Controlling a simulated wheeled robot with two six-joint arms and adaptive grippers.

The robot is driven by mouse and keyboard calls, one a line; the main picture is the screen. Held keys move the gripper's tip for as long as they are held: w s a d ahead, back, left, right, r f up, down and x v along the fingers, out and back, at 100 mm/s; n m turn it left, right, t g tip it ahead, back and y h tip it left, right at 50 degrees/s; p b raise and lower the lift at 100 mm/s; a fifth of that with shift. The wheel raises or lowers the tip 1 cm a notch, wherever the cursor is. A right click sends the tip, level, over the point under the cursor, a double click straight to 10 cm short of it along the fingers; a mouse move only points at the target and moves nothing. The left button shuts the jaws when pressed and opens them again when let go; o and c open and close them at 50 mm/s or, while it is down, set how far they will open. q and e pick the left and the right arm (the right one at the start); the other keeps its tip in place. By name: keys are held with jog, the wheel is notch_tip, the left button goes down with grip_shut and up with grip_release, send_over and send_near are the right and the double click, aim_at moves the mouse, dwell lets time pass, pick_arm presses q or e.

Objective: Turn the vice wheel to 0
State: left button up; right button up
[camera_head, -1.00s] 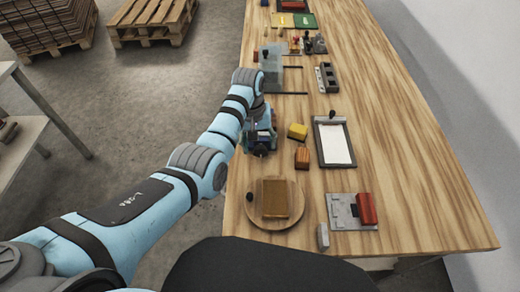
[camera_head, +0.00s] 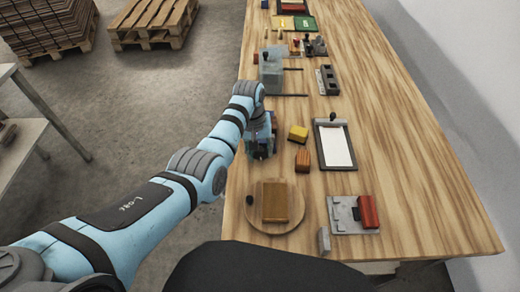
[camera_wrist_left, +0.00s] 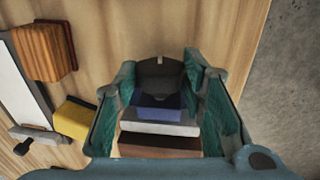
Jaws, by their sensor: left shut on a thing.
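My left gripper (camera_head: 262,142) is at the left edge of the workbench, low over the wood. In the left wrist view its teal fingers (camera_wrist_left: 160,68) stand apart on either side of a blue block (camera_wrist_left: 160,105) with pale grey and brown layers below it and a dark grey part behind. The gripper is shut on this thing, and the fingers hide its sides. A grey block with two dark rods (camera_head: 271,70) and a black knob stands further up the bench and looks vice-like. I cannot make out a wheel or its numbers. My right gripper is not in view.
Beside the gripper lie a yellow block (camera_head: 298,132) and an orange-brown block (camera_head: 303,160). A clipboard (camera_head: 320,162) lies to the right. Nearer are a round board (camera_head: 293,226) bearing a brown block and a grey plate (camera_head: 340,206) with a red part. The bench's right side is clear.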

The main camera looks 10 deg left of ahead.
pick_arm(q)
jog(key=shift+a+r+h+p, duration=0.15)
jog(key=shift+a+h+p, duration=0.1)
jog(key=shift+h+p, duration=0.85)
jog(key=shift+a+t+h+p, duration=0.1)
jog(key=shift+t+h+p, duration=0.2)
jog(key=shift+h+p, duration=0.2)
jog(key=shift+a+f+h, duration=0.1)
jog(key=shift+f+h, duration=0.25)
jog(key=shift+h, duration=0.25)
jog(key=shift+a+t+h+b, duration=0.1)
jog(key=shift+t+h+b, duration=0.4)
jog(key=shift+h+b, duration=0.45)
jog(key=o, duration=1.1)
jog(key=shift+o, duration=0.2)
